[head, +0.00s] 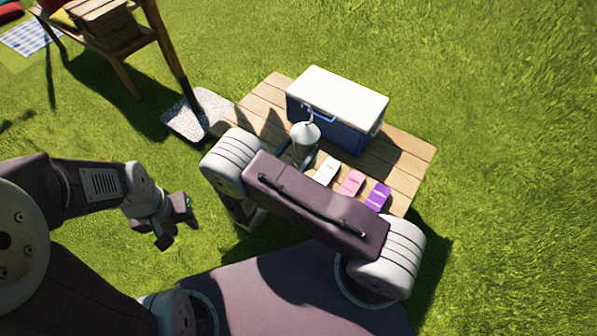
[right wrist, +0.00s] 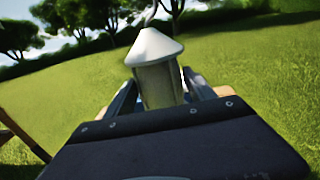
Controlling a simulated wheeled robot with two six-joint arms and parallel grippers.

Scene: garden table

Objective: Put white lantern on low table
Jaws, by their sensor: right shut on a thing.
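The white lantern (head: 305,132) has a pale cone-shaped top and shows at the near left part of the low table (head: 412,152). My right gripper (head: 300,154) is shut on its body, and my right arm hides much of the lower part. In the right wrist view the lantern (right wrist: 158,75) stands between the two fingers of my right gripper (right wrist: 160,92), cone upward. I cannot tell whether its base touches the planks. My left gripper (head: 180,226) hangs over the grass left of the table, empty, with its fingers apart.
A blue cooler with a white lid (head: 338,95) stands at the table's back. White (head: 327,171), pink (head: 351,183) and purple (head: 378,196) items lie in a row along the near side. A grey stone slab (head: 187,122) and a taller wooden stand (head: 125,58) are at upper left.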

